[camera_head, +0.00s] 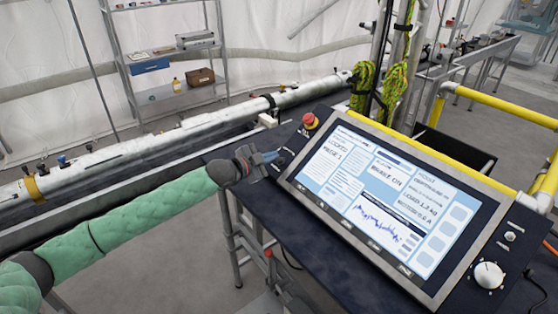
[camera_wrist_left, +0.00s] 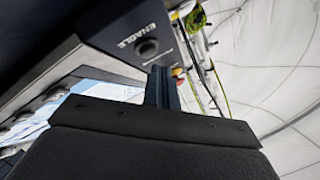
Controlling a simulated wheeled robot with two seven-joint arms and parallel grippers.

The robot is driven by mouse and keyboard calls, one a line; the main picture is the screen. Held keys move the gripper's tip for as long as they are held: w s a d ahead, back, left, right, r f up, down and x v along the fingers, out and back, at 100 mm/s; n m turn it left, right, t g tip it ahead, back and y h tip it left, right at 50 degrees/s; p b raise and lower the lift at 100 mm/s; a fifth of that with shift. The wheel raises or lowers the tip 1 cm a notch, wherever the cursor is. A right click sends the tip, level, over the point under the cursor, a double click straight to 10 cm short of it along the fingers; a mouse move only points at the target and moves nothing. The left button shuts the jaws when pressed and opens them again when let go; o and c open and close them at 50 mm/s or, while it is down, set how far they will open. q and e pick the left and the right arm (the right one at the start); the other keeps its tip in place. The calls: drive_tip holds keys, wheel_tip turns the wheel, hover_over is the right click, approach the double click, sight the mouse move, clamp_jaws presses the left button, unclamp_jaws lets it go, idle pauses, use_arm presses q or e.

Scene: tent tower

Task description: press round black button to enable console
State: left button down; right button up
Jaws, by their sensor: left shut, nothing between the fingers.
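The console (camera_head: 262,200) is a dark tilted panel with a large lit screen (camera_head: 380,190) on a table. In the left wrist view, a round black button (camera_wrist_left: 148,48) sits on the panel beside the white word ENABLE. My left gripper (camera_head: 272,158) is shut and empty at the console's left edge, below the red button. In the left wrist view its closed fingers (camera_wrist_left: 161,84) point toward the panel, with their tips just below the black button in the picture. I cannot tell whether they touch the panel. My right gripper is not in view.
A red mushroom button (camera_head: 310,121) stands at the console's upper left corner. A silver knob (camera_head: 489,275) is at its lower right. A long pale pipe (camera_head: 150,148) runs behind my left arm. Yellow rails (camera_head: 505,106) and green ropes (camera_head: 363,85) stand behind the console.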

use_arm(q)
drive_tip(key=shift+w+d+f, duration=0.25)
drive_tip(key=shift+d+f, duration=0.15)
drive_tip(key=shift+f, duration=0.25)
idle(1.2)
drive_tip(key=shift+r, duration=0.15)
drive_tip(key=shift+s+a+r+p, duration=0.3)
drive_tip(key=shift+a+r+p, duration=0.1)
drive_tip(key=shift+r, duration=0.1)
idle(0.4)
drive_tip(key=r+p, duration=0.1)
drive_tip(key=s+a+r+p, duration=0.1)
drive_tip(key=a+r+p, duration=0.1)
drive_tip(key=r, duration=0.1)
drive_tip(key=shift+s+a, duration=0.15)
drive_tip(key=shift+s, duration=0.2)
idle(0.8)
